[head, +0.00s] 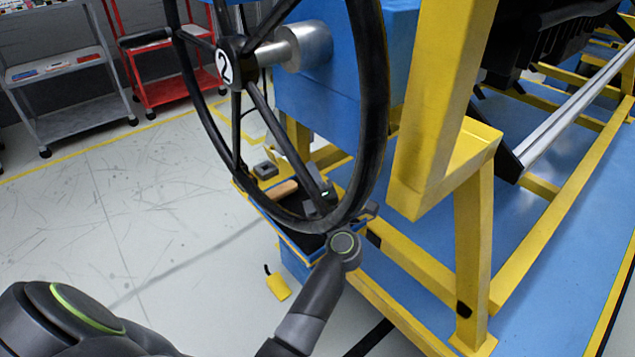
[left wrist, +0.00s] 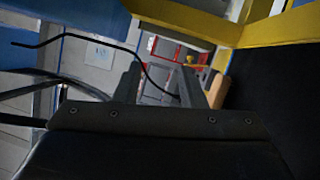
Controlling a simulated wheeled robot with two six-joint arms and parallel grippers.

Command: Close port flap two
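A thin black cable (left wrist: 100,38) crosses that view near the fingers. I cannot make out a port flap in either view. My right gripper is not in view.
A dark tray (head: 308,245) with a wooden-handled tool (head: 284,189) lies under the wheel. A yellow tag (head: 277,284) hangs from its side. Yellow frame beams (head: 440,110) stand to the right. Grey (head: 75,85) and red (head: 165,88) carts stand behind; floor on the left is clear.

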